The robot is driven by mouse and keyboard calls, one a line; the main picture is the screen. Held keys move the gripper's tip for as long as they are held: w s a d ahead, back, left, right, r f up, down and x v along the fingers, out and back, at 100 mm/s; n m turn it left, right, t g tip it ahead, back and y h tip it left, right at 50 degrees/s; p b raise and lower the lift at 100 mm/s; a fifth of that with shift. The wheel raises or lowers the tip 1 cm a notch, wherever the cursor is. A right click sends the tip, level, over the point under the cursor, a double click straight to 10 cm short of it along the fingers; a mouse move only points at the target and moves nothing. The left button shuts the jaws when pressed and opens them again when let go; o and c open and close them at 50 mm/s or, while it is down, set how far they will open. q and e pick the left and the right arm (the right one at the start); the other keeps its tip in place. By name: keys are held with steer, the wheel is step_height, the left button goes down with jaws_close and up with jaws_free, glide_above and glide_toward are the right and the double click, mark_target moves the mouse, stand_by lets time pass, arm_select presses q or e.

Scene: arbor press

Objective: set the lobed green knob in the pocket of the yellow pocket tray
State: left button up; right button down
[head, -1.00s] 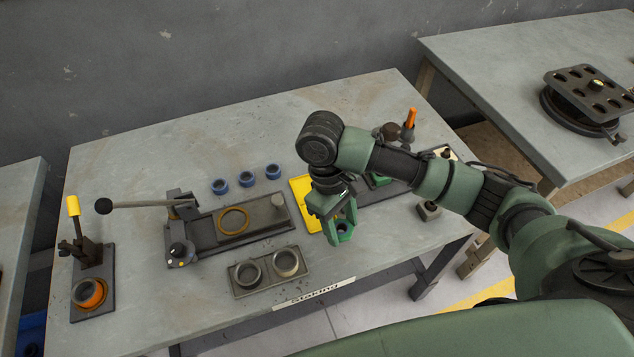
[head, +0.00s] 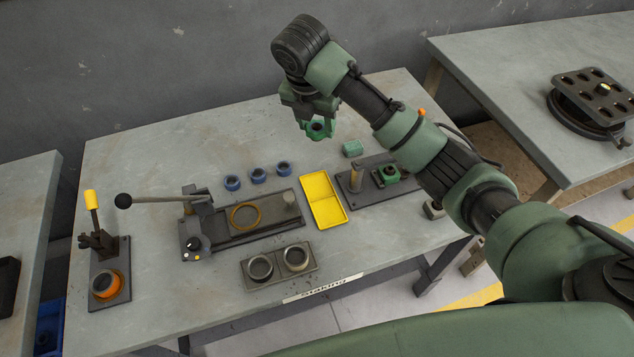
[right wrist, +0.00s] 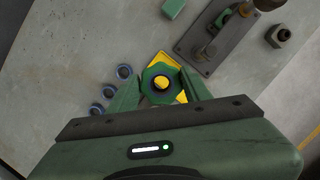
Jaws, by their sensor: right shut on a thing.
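The lobed green knob (right wrist: 148,76) is between the fingers of my right gripper (right wrist: 160,84), with a dark-rimmed hole in its middle and yellow showing through it. In the head view my right gripper (head: 316,126) is shut on the knob, up in the air toward the back of the table. The yellow pocket tray (head: 323,201) lies flat on the table in front of it, with two sections and nothing visible in it. In the right wrist view the knob partly hides the tray (right wrist: 178,68). My left gripper is not in view.
A press plate with a ring (head: 245,217) and a dark tray with two cups (head: 279,266) lie left of the yellow tray. Several blue rings (head: 258,176) stand behind. A green block (head: 352,148) and a dark fixture (head: 372,190) are to the right.

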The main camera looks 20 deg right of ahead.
step_height(320, 180, down, 15)
steer(key=shift+r+p, duration=0.1)
steer(key=shift+p, duration=1.15)
steer(key=shift+f, duration=2.4)
steer(key=c, duration=0.7)
jaws_free()
steer(key=shift+o, duration=0.2)
steer(key=shift+s, duration=0.1)
steer(key=shift+a, duration=0.1)
